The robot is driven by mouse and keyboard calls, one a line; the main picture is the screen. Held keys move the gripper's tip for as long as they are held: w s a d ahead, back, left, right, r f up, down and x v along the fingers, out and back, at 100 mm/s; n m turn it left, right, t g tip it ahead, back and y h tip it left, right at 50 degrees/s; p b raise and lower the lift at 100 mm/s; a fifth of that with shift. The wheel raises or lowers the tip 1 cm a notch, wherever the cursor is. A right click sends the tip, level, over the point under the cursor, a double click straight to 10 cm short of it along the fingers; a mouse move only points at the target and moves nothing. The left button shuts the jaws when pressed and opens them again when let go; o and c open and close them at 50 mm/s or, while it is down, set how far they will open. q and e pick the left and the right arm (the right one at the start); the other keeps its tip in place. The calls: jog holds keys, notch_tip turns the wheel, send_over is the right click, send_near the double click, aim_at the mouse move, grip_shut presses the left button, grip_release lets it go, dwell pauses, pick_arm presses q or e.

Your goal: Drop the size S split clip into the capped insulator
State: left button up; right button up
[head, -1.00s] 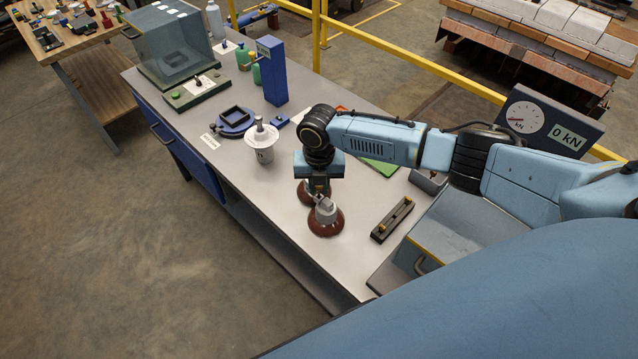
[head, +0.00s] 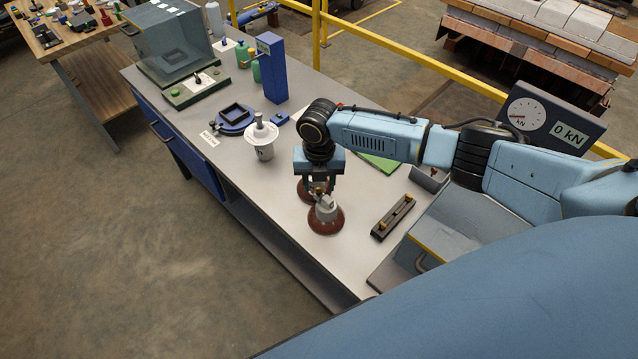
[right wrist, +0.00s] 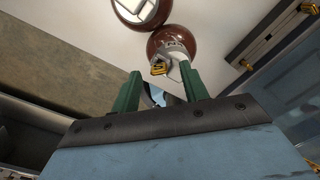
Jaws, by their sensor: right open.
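A brown insulator with a grey metal cap (head: 327,222) stands on the bench in the head view. It also shows in the right wrist view (right wrist: 165,38). A small yellow split clip (right wrist: 160,69) sits at the side of its cap, just beyond my fingertips; how deep it sits I cannot tell. My right gripper (head: 319,187) is open just above and behind the cap, its green fingers (right wrist: 160,82) apart with nothing gripped between them. A second brown insulator (head: 303,190) is partly hidden behind the gripper; the wrist view shows its pale top (right wrist: 142,10). My left gripper is not in view.
A dark holder with yellow clips (head: 393,217) lies right of the insulators. A white insulator (head: 262,143) and a blue fixture (head: 236,121) stand farther back left. A gauge reading 0 kN (head: 550,122) is at right. The front bench edge is close to the insulators.

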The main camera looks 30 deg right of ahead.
notch_tip(320, 180, up, 12)
dwell(0.3)
jog(key=shift+r, duration=0.1)
dwell(0.3)
